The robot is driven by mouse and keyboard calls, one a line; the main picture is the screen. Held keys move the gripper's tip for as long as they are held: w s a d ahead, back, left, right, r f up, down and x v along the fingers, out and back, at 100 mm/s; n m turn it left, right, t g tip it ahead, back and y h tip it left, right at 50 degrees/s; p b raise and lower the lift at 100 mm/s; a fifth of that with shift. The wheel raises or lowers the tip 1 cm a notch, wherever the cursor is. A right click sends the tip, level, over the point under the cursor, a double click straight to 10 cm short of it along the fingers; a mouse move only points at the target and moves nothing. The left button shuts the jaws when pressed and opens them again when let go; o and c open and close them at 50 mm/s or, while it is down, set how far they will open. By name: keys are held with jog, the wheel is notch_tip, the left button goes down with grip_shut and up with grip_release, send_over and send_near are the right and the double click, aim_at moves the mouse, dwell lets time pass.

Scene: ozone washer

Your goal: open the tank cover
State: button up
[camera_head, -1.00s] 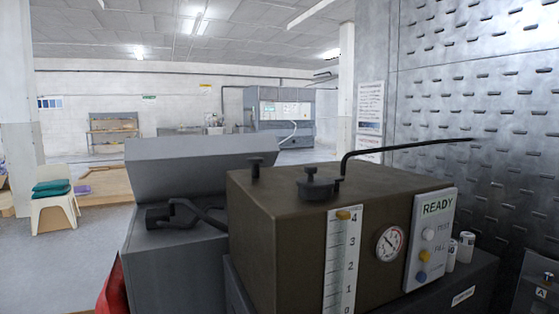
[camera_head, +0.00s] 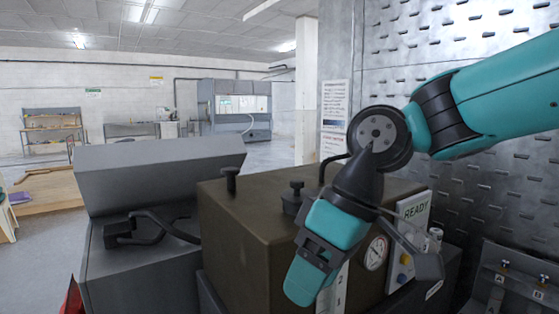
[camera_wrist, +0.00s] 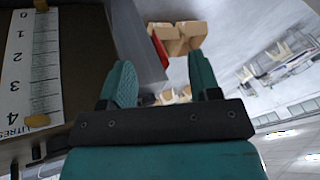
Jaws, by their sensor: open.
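A dark brown tank (camera_head: 235,240) stands in front of me in the head view, its top closed. A black knob (camera_head: 292,197) and a short black post (camera_head: 231,180) stand on its top. My arm hides part of its front and right side. My gripper (camera_wrist: 159,62) shows in the wrist view with its two teal fingers apart and nothing between them. In the head view, my teal and black wrist hangs in front of the tank; I cannot tell whether it touches it. The tank's litre scale (camera_wrist: 32,60) is left of the fingers in the wrist view.
A grey unit (camera_head: 150,270) with a slanted panel (camera_head: 160,170) and a black handle-like part (camera_head: 120,233) stands left of the tank. A pressure gauge (camera_head: 376,253) and READY panel (camera_head: 412,215) are on its front. A dimpled metal wall (camera_head: 460,55) rises at right.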

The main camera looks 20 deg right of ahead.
aim_at(298, 181)
jog(key=w+d+r+n+t+h+p, duration=0.1)
jog(key=w+d+r+n+p, duration=0.1)
jog(key=w+d+r+p, duration=0.6)
jog(key=w+d+r+n+t+p, duration=0.15)
jog(key=w+d+r, duration=0.25)
jog(key=w+r, duration=0.8)
jog(key=shift+n+g, duration=0.45)
jog(key=b+x, duration=0.3)
jog(key=x, duration=0.4)
jog(key=b+x, duration=0.3)
jog(key=x, duration=0.5)
jog(key=shift+s+a+f, duration=0.15)
jog(key=shift+s+a, duration=0.05)
jog(key=shift+a, duration=0.05)
grip_shut()
